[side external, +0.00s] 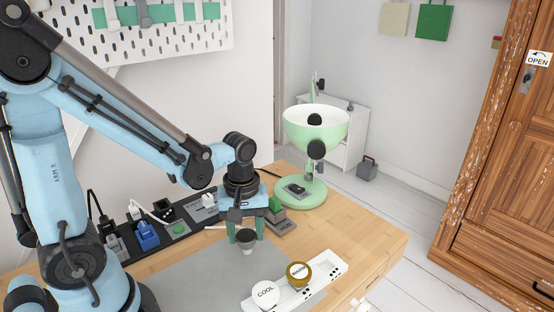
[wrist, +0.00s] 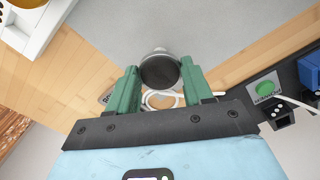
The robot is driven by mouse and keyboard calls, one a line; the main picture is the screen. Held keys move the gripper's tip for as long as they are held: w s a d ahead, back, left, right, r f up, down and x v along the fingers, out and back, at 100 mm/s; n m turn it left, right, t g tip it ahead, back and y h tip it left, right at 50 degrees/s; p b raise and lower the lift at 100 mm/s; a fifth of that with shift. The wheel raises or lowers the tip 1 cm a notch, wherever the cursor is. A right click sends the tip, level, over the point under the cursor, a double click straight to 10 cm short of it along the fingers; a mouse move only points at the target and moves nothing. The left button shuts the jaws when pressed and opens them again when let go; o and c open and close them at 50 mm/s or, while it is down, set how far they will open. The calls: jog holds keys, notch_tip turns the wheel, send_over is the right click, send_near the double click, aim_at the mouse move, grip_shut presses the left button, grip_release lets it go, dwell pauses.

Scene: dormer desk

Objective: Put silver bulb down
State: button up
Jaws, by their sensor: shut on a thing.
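The silver bulb (side external: 246,239) is a small grey piece with a dark round face. My gripper (side external: 246,228) is shut on it and holds it near the edge of the grey mat. In the wrist view the bulb (wrist: 159,71) sits between the two green fingers of my gripper (wrist: 160,80), its dark face toward the camera. From these views I cannot tell whether the bulb touches the surface below.
A white tray (side external: 327,269) holds a COOL and a WARM round piece at the front. A green lamp (side external: 301,193) stands at the desk's back right. A black strip of plugs (side external: 178,228) lies left of my gripper. The grey mat (side external: 200,275) is largely clear.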

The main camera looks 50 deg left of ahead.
aim_at(250, 239)
jog(key=shift+f, duration=0.2)
jog(key=o, duration=0.8)
jog(key=shift+r, duration=0.1)
notch_tip(250, 239, up, 10)
jog(key=d+m+t, duration=0.1)
jog(key=m+t, duration=0.6)
jog(key=m, duration=0.5)
jog(key=shift+d+r, duration=0.15)
jog(key=shift+d, duration=0.1)
